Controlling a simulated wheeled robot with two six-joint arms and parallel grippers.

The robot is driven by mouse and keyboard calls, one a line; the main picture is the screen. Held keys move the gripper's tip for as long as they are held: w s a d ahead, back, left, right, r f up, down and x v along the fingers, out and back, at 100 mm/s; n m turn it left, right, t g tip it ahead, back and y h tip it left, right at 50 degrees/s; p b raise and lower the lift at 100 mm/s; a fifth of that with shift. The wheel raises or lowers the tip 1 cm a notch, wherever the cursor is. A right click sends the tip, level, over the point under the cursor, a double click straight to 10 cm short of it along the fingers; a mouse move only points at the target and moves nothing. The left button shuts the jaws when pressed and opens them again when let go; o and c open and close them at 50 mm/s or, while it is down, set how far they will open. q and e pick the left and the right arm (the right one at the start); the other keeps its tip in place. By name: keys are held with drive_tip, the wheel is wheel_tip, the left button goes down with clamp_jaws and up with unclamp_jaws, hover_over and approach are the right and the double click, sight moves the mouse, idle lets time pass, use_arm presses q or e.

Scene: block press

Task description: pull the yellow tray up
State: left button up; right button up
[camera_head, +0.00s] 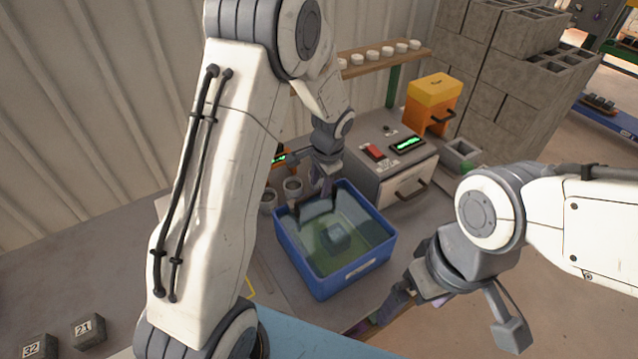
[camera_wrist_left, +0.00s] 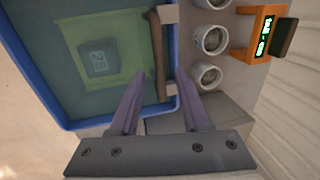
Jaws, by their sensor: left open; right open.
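The yellow tray (camera_head: 362,236) looks greenish under the water in a blue tub (camera_head: 314,277), with a dark numbered block (camera_head: 336,238) on it. The left wrist view also shows the tray (camera_wrist_left: 125,28) and block (camera_wrist_left: 98,62). A brown handle bar (camera_wrist_left: 159,55) runs along the tub's inner side there. My left gripper (camera_head: 322,186) is over the tub's far edge. In its wrist view the open fingers (camera_wrist_left: 161,74) appear on both sides of the bar's lower end; contact is unclear. My right gripper (camera_head: 384,312) is open, outside the tub near its front right corner.
Grey cups (camera_head: 292,187) stand behind the tub. A grey machine with a red switch (camera_head: 374,151) and a drawer stands right of it, an orange box (camera_head: 432,102) behind. Numbered blocks (camera_head: 88,329) lie at front left. The wall is close behind.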

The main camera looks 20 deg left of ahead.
use_arm(q)
drive_tip(key=shift+w+a+f, duration=0.1)
drive_tip(key=shift+f, duration=0.6)
clamp_jaws()
drive_tip(key=shift+w+r, duration=0.1)
idle(0.9)
